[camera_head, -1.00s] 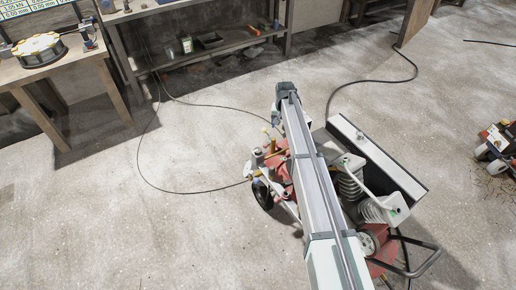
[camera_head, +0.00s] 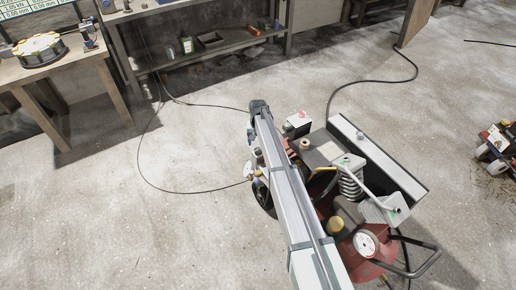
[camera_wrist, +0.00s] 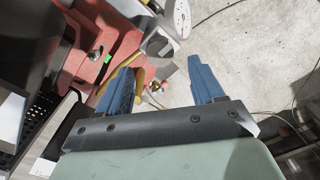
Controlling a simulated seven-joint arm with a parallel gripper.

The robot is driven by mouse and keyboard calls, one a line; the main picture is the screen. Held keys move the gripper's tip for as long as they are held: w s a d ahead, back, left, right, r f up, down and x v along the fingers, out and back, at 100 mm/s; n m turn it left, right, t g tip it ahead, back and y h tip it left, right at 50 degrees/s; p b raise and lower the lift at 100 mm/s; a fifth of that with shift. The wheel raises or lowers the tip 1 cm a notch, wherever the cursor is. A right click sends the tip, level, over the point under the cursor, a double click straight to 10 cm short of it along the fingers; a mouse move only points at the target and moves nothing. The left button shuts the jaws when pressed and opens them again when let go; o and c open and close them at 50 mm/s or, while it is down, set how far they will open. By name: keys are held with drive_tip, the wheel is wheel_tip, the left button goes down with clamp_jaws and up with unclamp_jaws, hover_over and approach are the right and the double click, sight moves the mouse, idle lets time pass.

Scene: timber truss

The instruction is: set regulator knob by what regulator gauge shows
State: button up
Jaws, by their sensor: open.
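My gripper (camera_wrist: 160,65) is open in the wrist view, with two blue fingers apart and nothing held between them. A white round dial (camera_wrist: 182,14), which looks like a gauge, is cut by the top edge of the wrist view. Its reading cannot be made out. Small brass and red fittings (camera_wrist: 157,88) lie between and beyond the fingers. I cannot tell which part is the regulator knob. In the head view my arm covers much of the compressor's left side, and a white part (camera_head: 248,168) shows beside it. Another white dial (camera_head: 365,243) sits on the red tank, too small to read.
The compressor's red tank (camera_head: 352,262) and bent handle (camera_head: 425,262) are at lower right. A black hose (camera_head: 160,186) loops over the floor to the left. A workbench (camera_head: 62,62) stands at upper left and shelving (camera_head: 222,45) at the back.

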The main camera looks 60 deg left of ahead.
sight(258, 150)
drive_tip(key=shift+f, duration=2.45)
drive_tip(key=c, duration=1.1)
drive_tip(key=shift+o, duration=0.2)
drive_tip(key=shift+m, duration=0.3)
drive_tip(key=m, duration=1)
drive_tip(key=shift+m, duration=0.5)
